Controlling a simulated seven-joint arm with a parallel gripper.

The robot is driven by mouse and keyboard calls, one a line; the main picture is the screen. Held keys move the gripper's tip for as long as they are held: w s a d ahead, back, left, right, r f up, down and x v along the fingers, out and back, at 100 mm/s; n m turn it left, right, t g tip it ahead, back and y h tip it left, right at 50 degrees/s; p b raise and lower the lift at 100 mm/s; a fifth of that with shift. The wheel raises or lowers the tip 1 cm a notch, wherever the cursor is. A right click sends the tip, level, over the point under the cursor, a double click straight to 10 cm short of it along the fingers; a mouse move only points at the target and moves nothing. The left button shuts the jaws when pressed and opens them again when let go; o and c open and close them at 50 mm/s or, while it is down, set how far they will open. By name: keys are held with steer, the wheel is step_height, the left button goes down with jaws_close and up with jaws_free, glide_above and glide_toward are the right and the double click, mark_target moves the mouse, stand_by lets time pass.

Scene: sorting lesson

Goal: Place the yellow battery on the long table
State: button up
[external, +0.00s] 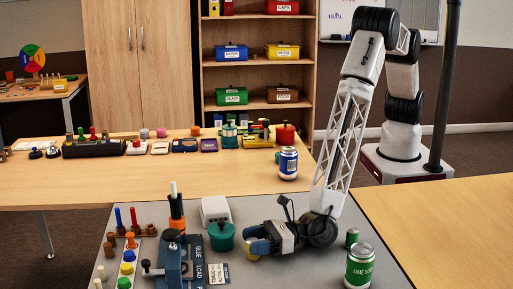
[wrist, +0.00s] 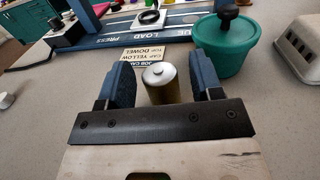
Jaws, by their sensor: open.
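The yellow battery (wrist: 162,90) stands upright on the grey bench, with a pale metal top and a dull yellow side. In the wrist view it is between the two blue fingers of my gripper (wrist: 162,82), with a gap on each side. In the external view my gripper (external: 254,239) is low over the grey bench, and a yellow patch of the battery (external: 257,248) shows at its fingers. My gripper is open. A long wooden table (external: 100,190) is behind the grey bench; I cannot tell for sure that it is the one named.
A teal lidded pot (external: 222,238) and a white box (external: 215,209) stand close to my gripper. A blue press (external: 173,262) is to the left. Cans (external: 359,267) stand to the right. The wooden table holds a blue can (external: 288,163) and has clear space at its front.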

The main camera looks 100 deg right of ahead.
steer(key=shift+s+d, duration=0.1)
steer(key=shift+s, duration=0.6)
steer(key=shift+w+r, duration=0.1)
steer(key=shift+r, duration=3.35)
